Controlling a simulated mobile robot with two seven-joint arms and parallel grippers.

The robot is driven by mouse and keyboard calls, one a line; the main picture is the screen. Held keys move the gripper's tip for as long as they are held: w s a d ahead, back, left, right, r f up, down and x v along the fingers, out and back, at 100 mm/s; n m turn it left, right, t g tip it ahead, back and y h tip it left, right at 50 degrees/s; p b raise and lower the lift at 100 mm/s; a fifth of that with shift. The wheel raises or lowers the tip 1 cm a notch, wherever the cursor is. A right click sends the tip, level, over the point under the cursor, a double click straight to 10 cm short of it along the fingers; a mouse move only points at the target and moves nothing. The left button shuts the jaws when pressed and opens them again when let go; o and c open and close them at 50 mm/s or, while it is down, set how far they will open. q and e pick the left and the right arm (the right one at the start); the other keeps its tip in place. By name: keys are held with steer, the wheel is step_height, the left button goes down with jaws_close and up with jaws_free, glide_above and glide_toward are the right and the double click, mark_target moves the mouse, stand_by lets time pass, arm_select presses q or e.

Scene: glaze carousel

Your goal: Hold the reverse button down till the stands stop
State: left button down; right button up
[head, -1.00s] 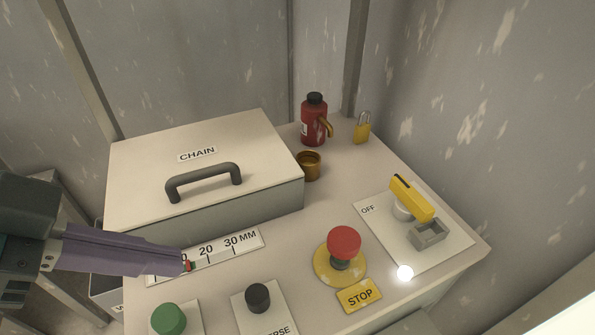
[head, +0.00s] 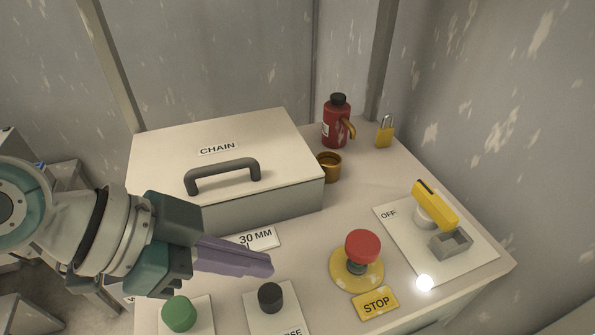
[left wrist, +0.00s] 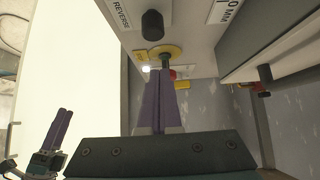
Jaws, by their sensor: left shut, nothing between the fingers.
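The reverse button is a black round knob (head: 270,297) on a white plate (head: 262,325) whose label is cut off at the bottom edge. In the left wrist view the black knob (left wrist: 152,25) stands beside a label reading REVERSE. My left gripper (head: 268,264) has its purple fingers shut and empty, pointing right, with the tips just behind the knob in the head view. In the left wrist view the fingertips (left wrist: 160,74) look apart from the knob. My right gripper (left wrist: 59,128) shows only in the left wrist view, at lower left. The stands are not in view.
A green button (head: 179,313) is left of the black knob. A red mushroom stop button (head: 362,246) and a yellow-handled switch (head: 436,203) are to the right. Behind stand the CHAIN box (head: 225,160), a red bottle (head: 337,122), a brass cup (head: 329,167) and a padlock (head: 385,132).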

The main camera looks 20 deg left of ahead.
mark_target(260, 292)
arm_select(q)
steer(key=shift+w+d+f+b, duration=0.1)
steer(key=shift+f+b, duration=0.15)
steer(key=shift+f, duration=0.9)
steer(key=shift+w+d+f+b, duration=0.1)
steer(key=shift+f+b, duration=0.15)
steer(key=shift+f, duration=0.85)
steer(key=shift+s, duration=0.1)
